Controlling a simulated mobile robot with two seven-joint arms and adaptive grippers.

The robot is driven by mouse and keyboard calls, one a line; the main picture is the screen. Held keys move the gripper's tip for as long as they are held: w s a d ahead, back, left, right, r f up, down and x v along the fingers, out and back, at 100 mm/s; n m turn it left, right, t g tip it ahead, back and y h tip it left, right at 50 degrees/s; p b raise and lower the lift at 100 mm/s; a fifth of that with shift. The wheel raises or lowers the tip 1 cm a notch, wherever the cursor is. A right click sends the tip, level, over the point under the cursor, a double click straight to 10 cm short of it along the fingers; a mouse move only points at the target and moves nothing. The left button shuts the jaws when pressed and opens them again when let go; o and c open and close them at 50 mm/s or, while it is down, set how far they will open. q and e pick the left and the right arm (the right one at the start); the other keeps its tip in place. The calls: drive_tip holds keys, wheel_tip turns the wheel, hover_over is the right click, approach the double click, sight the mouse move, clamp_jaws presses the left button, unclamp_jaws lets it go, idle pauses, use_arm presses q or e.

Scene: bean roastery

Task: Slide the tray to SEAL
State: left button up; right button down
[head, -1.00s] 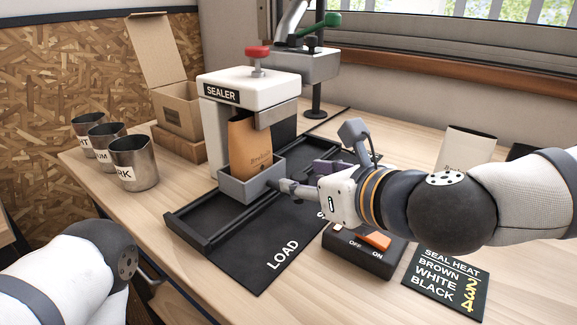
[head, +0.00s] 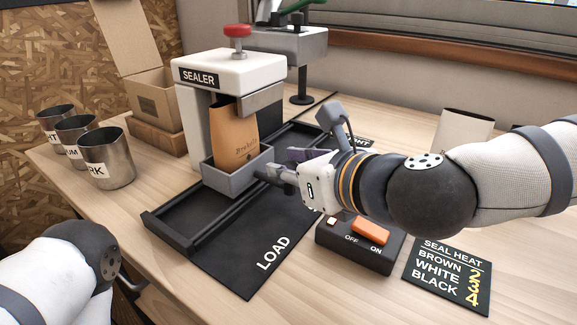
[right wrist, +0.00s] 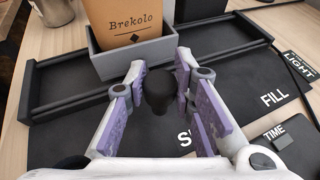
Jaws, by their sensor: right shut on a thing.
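The grey tray (head: 226,181) sits in a black track (head: 170,238) in front of the sealer (head: 240,70). A brown pouch (head: 234,138) stands upright in it, its top at the sealer's head. My right gripper (right wrist: 160,92) is shut on the tray's black knob (right wrist: 160,104), on the tray's right side in the head view. In the right wrist view the tray (right wrist: 160,48) lies just beyond the fingers. A mat label starting with S (right wrist: 184,138) is mostly hidden under the gripper. The LOAD label (head: 273,252) is clear. My left gripper is out of view.
A switch box (head: 358,243) and a SEAL HEAT card (head: 449,276) lie near my right arm. Several metal cups (head: 108,165) and an open carton (head: 155,100) stand at left. The track's near end is empty. FILL (right wrist: 274,99) marks the mat farther along.

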drive_tip(key=w+d, duration=0.2)
drive_tip(key=w, duration=0.1)
drive_tip(key=shift+w+d, duration=0.1)
drive_tip(key=shift+w, duration=0.1)
drive_tip(key=c, duration=1.3)
unclamp_jaws()
drive_tip(key=shift+c, duration=0.2)
drive_tip(key=v, duration=0.7)
drive_tip(key=shift+s, duration=0.2)
drive_tip(key=shift+d, duration=0.1)
